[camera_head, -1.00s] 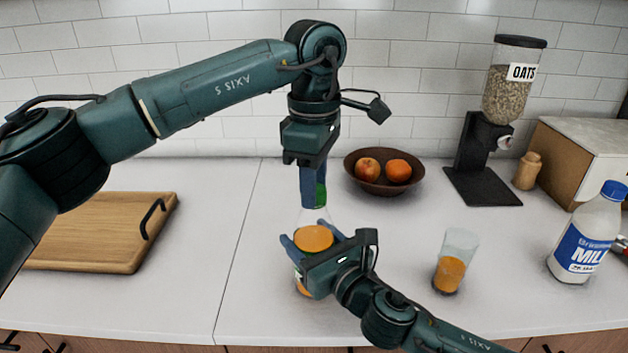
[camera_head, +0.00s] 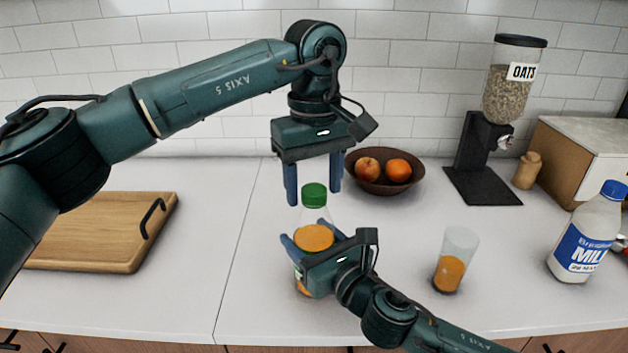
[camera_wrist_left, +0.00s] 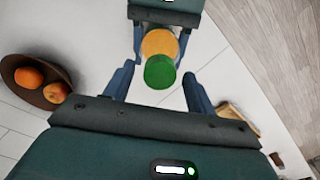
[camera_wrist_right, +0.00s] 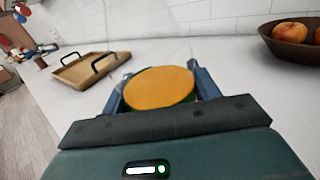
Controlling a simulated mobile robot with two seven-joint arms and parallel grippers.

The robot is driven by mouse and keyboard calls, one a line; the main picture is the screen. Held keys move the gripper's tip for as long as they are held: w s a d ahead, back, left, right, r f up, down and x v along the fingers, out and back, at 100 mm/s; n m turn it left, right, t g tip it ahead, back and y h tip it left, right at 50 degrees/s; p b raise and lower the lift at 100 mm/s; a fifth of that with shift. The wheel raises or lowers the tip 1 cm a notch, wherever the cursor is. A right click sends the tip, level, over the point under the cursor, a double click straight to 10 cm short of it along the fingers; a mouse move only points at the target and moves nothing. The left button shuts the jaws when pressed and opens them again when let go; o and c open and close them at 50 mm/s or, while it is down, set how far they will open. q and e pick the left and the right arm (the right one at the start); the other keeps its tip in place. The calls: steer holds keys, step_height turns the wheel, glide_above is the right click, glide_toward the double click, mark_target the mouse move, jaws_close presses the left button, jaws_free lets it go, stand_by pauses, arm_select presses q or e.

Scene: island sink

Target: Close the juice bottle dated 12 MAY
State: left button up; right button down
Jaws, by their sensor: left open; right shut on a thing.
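A clear juice bottle (camera_head: 315,238) with orange juice stands upright on the counter. A green cap (camera_head: 314,194) sits on top of its neck; I cannot tell how tight it is. No date is readable. My left gripper (camera_head: 313,190) points down from above, open, its fingers on either side of the cap and apart from it. In the left wrist view the cap (camera_wrist_left: 160,72) lies between the spread fingers. My right gripper (camera_head: 311,246) is shut on the juice bottle's body. In the right wrist view the bottle's orange juice (camera_wrist_right: 160,88) shows between the fingers.
A glass of juice (camera_head: 451,272) stands right of the bottle, and a milk bottle (camera_head: 585,240) at far right. A fruit bowl (camera_head: 368,181) and oats dispenser (camera_head: 483,160) stand behind. A cutting board (camera_head: 100,235) lies left. The counter between board and bottle is clear.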

arm_select(q)
steer(key=shift+r, duration=0.1)
steer(key=shift+r, duration=2.15)
steer(key=shift+c, duration=0.5)
steer(key=n, duration=0.4)
steer(key=shift+d+r, duration=0.1)
steer(key=shift+r, duration=0.25)
steer(key=n, duration=0.3)
steer(key=r+n, duration=0.1)
steer(key=n, duration=0.3)
steer(key=shift+s, duration=0.1)
steer(key=n, duration=0.4)
steer(key=shift+r, duration=0.4)
steer(key=n, duration=0.3)
steer(key=r+n, duration=0.1)
steer(key=n, duration=0.2)
